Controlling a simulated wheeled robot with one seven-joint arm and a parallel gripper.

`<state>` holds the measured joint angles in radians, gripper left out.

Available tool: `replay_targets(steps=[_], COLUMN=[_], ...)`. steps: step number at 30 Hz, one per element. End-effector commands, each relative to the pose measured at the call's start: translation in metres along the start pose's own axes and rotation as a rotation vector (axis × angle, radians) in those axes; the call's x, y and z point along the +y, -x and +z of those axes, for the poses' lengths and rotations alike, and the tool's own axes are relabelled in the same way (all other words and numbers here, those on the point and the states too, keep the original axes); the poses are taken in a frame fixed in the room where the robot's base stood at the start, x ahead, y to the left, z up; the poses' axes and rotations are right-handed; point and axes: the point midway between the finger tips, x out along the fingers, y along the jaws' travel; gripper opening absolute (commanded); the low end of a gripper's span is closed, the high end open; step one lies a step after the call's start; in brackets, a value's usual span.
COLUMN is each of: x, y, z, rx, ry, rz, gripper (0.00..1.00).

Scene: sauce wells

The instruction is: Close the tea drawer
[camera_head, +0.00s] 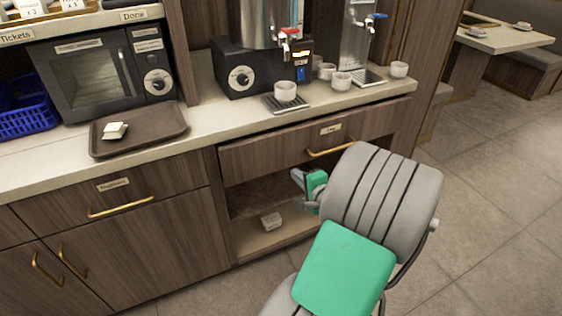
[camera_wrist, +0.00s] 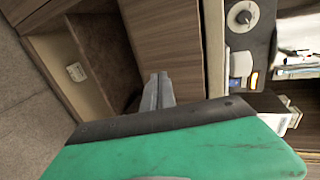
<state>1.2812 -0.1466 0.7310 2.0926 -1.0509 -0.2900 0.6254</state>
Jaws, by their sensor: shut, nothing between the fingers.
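The tea drawer (camera_head: 265,154) is a wood-fronted drawer under the counter, with a small label and a brass handle (camera_head: 331,148). Its front appears to stand out a little, with a dark gap under the counter edge; how far is hard to tell. Its wood front also shows in the wrist view (camera_wrist: 165,35). My gripper (camera_head: 298,177) is shut and empty, just below the drawer front and left of the handle in the head view. In the wrist view its fingertips (camera_wrist: 158,80) are together near the wood front; contact cannot be told.
Below the drawer is an open shelf (camera_head: 255,241) with a small white box (camera_head: 271,221). The counter above holds a brown tray (camera_head: 176,137), a microwave (camera_head: 90,78), a drink dispenser (camera_head: 232,72) and several white cups. A closed drawer (camera_head: 160,187) is at left. Open floor lies right.

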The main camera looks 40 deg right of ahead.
Motion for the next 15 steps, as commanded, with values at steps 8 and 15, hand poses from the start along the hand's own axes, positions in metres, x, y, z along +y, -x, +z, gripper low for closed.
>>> replay_targets(steps=[8,15], x=[0.002,-0.008], y=[-0.063,-0.103], z=[0.003,0.002], rx=[-0.007,-0.004], ry=[0.004,0.005], rz=[0.003,0.002], gripper=[0.00,0.00])
